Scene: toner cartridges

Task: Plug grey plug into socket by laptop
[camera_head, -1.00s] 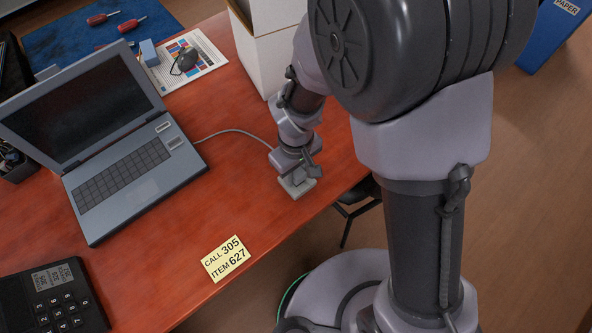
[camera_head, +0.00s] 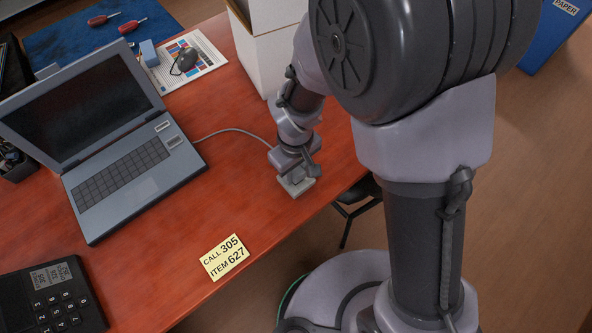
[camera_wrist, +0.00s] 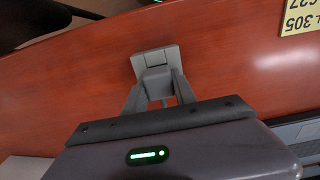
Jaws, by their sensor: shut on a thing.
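The grey plug (camera_wrist: 156,78) is between the two fingers of my gripper (camera_wrist: 155,90) in the wrist view. My gripper is shut on it. The socket (camera_wrist: 173,57) is a pale grey square block on the red-brown table, directly beyond the plug. The plug overlaps the socket in this view, and I cannot tell how deep it sits. In the head view my gripper (camera_head: 292,174) points down at the socket (camera_head: 304,187) near the table's front edge. The plug is hidden there. A grey cable (camera_head: 235,131) runs from the laptop (camera_head: 125,165) to my gripper.
A yellow note (camera_head: 225,257) lies left of the gripper along the table edge. A white box (camera_head: 262,55) stands behind the arm. A black phone (camera_head: 50,300) is at the lower left. The table between laptop and gripper is clear except for the cable.

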